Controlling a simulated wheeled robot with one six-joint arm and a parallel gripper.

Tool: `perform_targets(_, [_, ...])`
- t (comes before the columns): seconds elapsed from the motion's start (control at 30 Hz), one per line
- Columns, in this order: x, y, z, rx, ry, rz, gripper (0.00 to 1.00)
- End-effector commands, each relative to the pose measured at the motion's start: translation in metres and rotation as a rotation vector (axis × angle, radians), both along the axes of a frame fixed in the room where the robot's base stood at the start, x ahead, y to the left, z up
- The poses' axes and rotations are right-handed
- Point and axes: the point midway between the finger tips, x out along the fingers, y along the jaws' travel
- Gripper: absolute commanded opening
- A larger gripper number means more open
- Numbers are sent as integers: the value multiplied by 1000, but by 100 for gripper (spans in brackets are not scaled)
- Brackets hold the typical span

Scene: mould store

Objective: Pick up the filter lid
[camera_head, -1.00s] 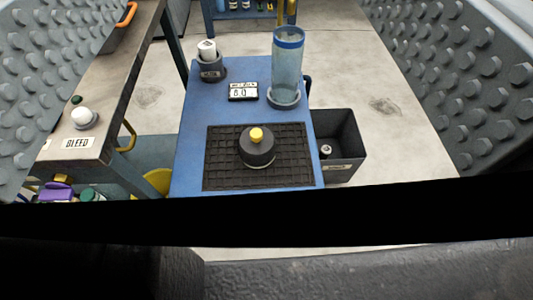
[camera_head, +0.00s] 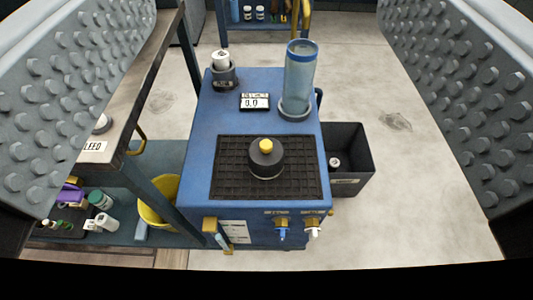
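The filter lid looks to be the dark round cap with a yellow knob (camera_head: 266,158). It sits upright on a black grid mat (camera_head: 230,188) on top of the blue cabinet (camera_head: 215,115). Whether a filter body is under it, I cannot tell. My gripper (camera_head: 266,130) shows as two grey studded finger pads, one at each side of the picture, spread wide apart. Nothing is between them close up. The lid lies ahead, beyond the fingers, and neither finger touches it.
A clear blue-rimmed cylinder (camera_head: 299,80) stands behind the lid, to the right. A white-capped item in a dark cup (camera_head: 223,75) and a small display (camera_head: 255,102) are behind. A dark bin (camera_head: 352,165) is at the right. A bench (camera_head: 130,90) runs along the left.

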Motion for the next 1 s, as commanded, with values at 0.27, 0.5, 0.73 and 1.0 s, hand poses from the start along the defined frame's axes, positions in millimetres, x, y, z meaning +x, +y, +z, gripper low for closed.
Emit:
perform_targets(0.27, [1, 0, 0, 0, 2, 0, 82])
perform_targets(0.5, [31, 0, -16, -20, 120, 2, 100])
perform_targets(0.73, [83, 0, -50, -56, 345, 13, 100])
perform_targets(1.0, [135, 0, -95, -99, 611, 37, 100])
